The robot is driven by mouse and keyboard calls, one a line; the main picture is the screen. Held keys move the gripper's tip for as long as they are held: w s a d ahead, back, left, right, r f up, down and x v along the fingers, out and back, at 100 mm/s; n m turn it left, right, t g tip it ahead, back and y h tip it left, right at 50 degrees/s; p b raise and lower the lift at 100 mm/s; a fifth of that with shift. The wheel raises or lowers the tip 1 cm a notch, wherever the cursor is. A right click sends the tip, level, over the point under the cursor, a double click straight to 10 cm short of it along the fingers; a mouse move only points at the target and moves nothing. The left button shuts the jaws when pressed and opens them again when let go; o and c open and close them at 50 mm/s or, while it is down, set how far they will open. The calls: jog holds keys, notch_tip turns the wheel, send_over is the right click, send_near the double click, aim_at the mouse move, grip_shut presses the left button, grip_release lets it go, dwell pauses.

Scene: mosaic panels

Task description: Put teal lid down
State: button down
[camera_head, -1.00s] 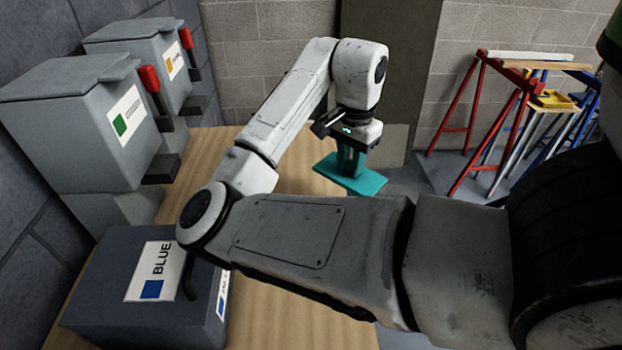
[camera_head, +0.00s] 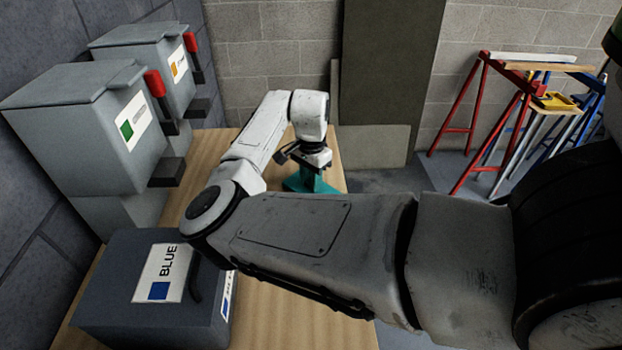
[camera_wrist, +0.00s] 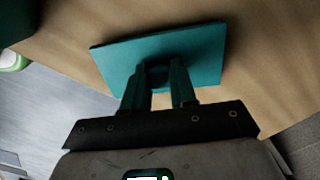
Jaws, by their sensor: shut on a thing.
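The teal lid (camera_wrist: 115,60) is a flat rectangular plate with a knob in its middle. My gripper (camera_wrist: 160,85) is shut on that knob, as the wrist view shows. In the head view the teal lid (camera_head: 297,184) is low over the far part of the wooden table (camera_head: 310,290), near its right edge, and is partly hidden by my arm. My gripper (camera_head: 314,172) is above it there. I cannot tell whether the lid touches the tabletop.
A dark box labelled BLUE (camera_head: 105,290) stands at the near left. Two grey dispensers with red-handled levers, one with a green label (camera_head: 85,130) and one with an orange label (camera_head: 150,60), stand along the left wall. Sawhorses (camera_head: 500,110) are on the floor at right.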

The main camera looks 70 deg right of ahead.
jog(key=shift+f, duration=0.4)
jog(key=shift+f, duration=0.1)
jog(key=c, duration=0.9)
grip_release()
notch_tip(320, 180, up, 12)
jog(key=b, duration=0.1)
